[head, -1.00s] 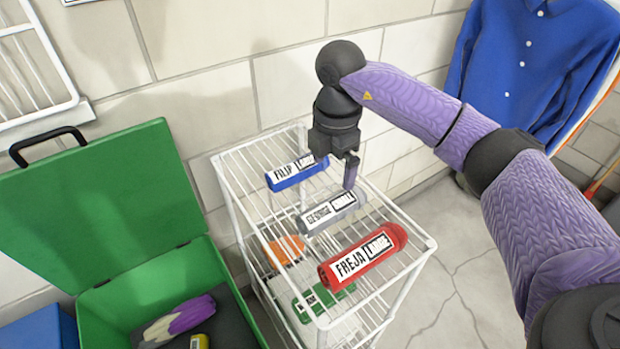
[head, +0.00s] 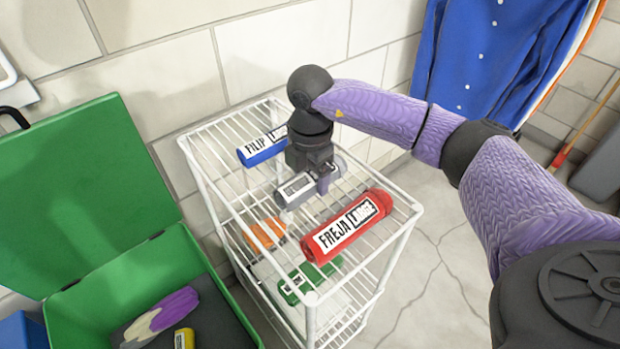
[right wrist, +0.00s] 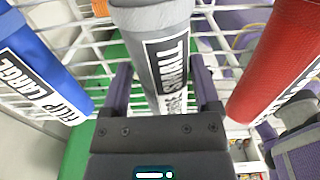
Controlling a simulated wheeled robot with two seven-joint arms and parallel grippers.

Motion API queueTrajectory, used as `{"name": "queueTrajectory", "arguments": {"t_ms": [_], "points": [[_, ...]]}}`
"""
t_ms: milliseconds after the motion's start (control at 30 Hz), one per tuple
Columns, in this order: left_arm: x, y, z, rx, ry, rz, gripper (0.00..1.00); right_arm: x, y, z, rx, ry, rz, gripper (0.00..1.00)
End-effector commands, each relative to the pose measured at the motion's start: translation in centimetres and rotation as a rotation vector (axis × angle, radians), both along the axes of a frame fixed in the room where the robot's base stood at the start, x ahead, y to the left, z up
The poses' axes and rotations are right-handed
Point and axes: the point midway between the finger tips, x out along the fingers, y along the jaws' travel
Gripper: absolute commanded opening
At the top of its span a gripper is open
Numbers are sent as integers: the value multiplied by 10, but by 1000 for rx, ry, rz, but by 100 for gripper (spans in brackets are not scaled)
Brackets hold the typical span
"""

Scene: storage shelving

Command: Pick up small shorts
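A grey rolled bundle (head: 285,200) labelled GEORGE SMALL lies on the top of a white wire rack (head: 222,222), between a blue and a red roll. My right gripper (head: 312,178) is down over the grey roll. In the right wrist view the grey roll (right wrist: 160,50) passes between the two spread fingers (right wrist: 162,82), with a finger on each side and narrow gaps visible. The gripper looks open around it. The gripper hides part of the roll in the head view. My left gripper is not in view.
A blue FILIP roll (head: 262,148) lies behind and a red FREJA LARGE roll (head: 345,225) in front, both close by. Orange (head: 265,234) and green (head: 308,280) items sit on lower shelves. An open green box (head: 105,285) stands at left. A blue shirt (head: 495,60) hangs behind.

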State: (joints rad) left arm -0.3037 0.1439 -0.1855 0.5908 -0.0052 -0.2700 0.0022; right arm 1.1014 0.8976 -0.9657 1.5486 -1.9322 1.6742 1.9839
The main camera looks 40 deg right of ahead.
Motion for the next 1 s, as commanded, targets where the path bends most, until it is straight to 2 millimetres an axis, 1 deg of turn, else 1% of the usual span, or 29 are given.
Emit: {"name": "queueTrajectory", "arguments": {"t_ms": [33,67,100,167,200,233,267,467,567,700,800,900,1000], "points": [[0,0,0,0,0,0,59,0,0,0,0,0,0,56],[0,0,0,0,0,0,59,0,0,0,0,0,0,49],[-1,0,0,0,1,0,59,0,0,0,0,0,0,41],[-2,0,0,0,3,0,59,0,0,0,0,0,0,28],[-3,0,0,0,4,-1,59,0,0,0,0,0,0,20],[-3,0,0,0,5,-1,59,0,0,0,0,0,0,13],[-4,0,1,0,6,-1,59,0,0,0,0,-1,0,10],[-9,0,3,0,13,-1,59,0,0,3,0,-1,0,10],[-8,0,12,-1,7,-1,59,1,0,22,1,-6,0,10],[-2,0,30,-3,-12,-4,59,1,0,63,1,-8,1,10],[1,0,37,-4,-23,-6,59,0,0,85,0,-5,1,10],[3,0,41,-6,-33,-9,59,0,0,98,0,-4,0,10],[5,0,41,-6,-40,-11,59,0,0,102,1,-1,6,10]]}}
